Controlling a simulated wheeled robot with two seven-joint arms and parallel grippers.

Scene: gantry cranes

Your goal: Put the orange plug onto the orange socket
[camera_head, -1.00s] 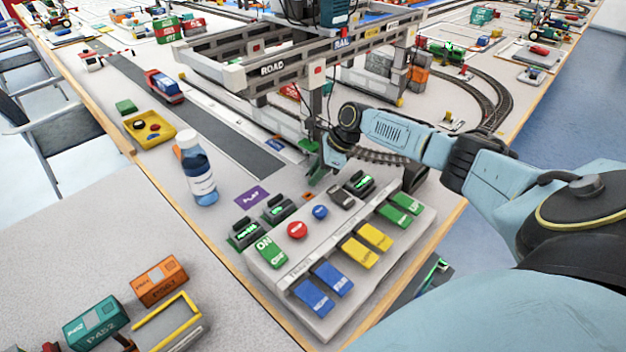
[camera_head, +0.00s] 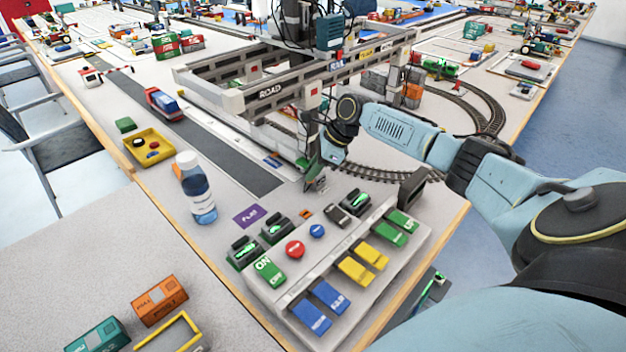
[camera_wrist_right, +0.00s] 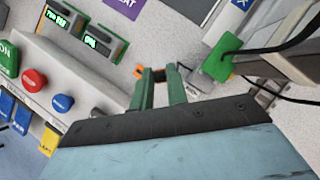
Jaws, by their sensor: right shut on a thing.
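My right gripper (camera_head: 316,183) is over the table behind the control panel and shows best in the right wrist view (camera_wrist_right: 160,78). Its two green fingers are shut on a small dark piece (camera_wrist_right: 158,75). I cannot tell whether this piece is the plug. A small orange piece (camera_head: 306,213) shows at the back of the control panel, just below the gripper in the head view. It also shows in the wrist view (camera_wrist_right: 139,71), just left of the fingertips. Whether it is the plug or the socket is unclear. My left gripper is out of view.
The control panel (camera_head: 292,310) bears coloured switches and buttons. The gantry crane (camera_head: 250,100) rises behind the gripper. A green block (camera_wrist_right: 219,60) with a black cable is close on the right.

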